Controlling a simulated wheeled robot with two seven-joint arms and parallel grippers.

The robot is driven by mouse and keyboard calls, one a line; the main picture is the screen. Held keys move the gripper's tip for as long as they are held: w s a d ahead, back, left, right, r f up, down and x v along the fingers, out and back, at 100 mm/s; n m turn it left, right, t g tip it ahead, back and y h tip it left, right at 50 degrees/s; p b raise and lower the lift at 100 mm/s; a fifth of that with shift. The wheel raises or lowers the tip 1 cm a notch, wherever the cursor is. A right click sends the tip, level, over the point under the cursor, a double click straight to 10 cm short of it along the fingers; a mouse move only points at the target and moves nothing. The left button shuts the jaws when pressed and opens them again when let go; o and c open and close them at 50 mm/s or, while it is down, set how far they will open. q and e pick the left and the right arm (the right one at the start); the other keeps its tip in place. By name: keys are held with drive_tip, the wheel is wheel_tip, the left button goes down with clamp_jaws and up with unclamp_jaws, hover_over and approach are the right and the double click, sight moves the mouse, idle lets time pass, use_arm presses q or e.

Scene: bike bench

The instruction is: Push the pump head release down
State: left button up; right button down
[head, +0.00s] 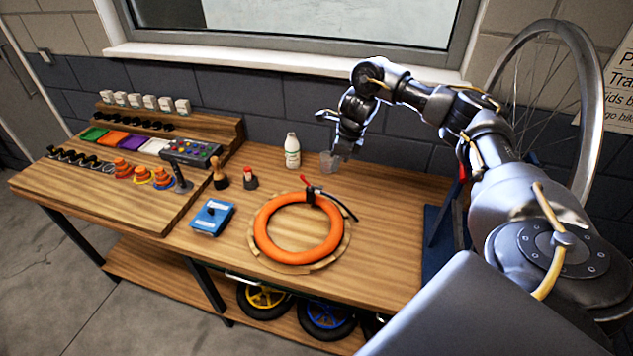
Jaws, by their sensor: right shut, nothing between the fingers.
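An orange tyre ring (262,238) lies flat on a round wooden stand on the bench. A dark pump head with a small red lever (305,180) sits at the ring's far edge, with a black hose (338,205) running off to the right. The lever looks raised, though it is small in the picture. My right gripper (329,161) is shut and empty, above the bench behind and a little right of the pump head, apart from it. My left gripper is out of view.
A white bottle (292,152) stands just left of my right gripper. A red-topped small container (250,179), a wooden-handled tool (219,175) and a blue box (211,217) stand left of the ring. The bench right of the ring is mostly clear.

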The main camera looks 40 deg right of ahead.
drive_tip(key=shift+v, duration=2.25)
drive_tip(key=shift+a+f, duration=0.1)
drive_tip(key=shift+f, duration=0.05)
